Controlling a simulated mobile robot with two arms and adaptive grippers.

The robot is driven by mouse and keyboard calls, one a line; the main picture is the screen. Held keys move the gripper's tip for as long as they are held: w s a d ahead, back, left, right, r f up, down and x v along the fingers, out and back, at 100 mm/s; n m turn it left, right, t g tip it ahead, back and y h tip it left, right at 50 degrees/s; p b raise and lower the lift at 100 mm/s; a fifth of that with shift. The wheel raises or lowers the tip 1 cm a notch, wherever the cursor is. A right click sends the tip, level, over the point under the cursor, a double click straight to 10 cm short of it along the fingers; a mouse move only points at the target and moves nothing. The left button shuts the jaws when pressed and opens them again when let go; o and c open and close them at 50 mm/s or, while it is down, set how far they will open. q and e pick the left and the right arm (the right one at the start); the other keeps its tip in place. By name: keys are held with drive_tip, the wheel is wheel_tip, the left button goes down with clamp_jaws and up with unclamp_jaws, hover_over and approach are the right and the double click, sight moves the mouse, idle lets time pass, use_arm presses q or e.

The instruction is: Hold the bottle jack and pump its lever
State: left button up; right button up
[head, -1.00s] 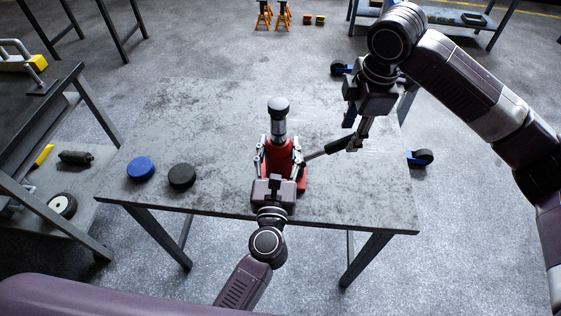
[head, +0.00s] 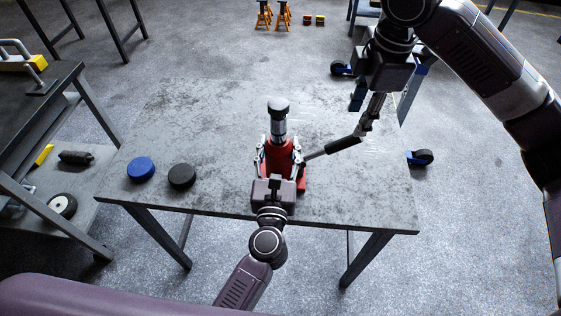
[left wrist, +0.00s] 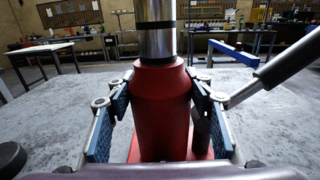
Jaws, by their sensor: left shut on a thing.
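The red bottle jack (head: 298,172) stands upright on the grey table, with a silver ram and dark cap on top. My left gripper (head: 273,160) is shut around its red body. In the left wrist view, the blue pads lie on both sides of the red body (left wrist: 160,110). The jack's lever (head: 343,145) slants up to the right and ends in a black grip; its silver rod also shows in the left wrist view (left wrist: 285,62). My right gripper (head: 367,124) is at the outer end of the black grip. Its fingers look narrow from here, and their gap is not clear.
A blue disc (head: 141,168) and a black disc (head: 182,176) lie on the table (head: 210,125) left of the jack. A dark workbench (head: 40,110) stands at the left. The table's front right is clear. Orange stands (head: 264,16) are on the floor far behind.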

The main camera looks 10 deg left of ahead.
use_arm(q)
drive_tip(key=o, duration=1.8)
drive_tip(key=shift+c, duration=0.2)
drive_tip(key=shift+s, duration=0.1)
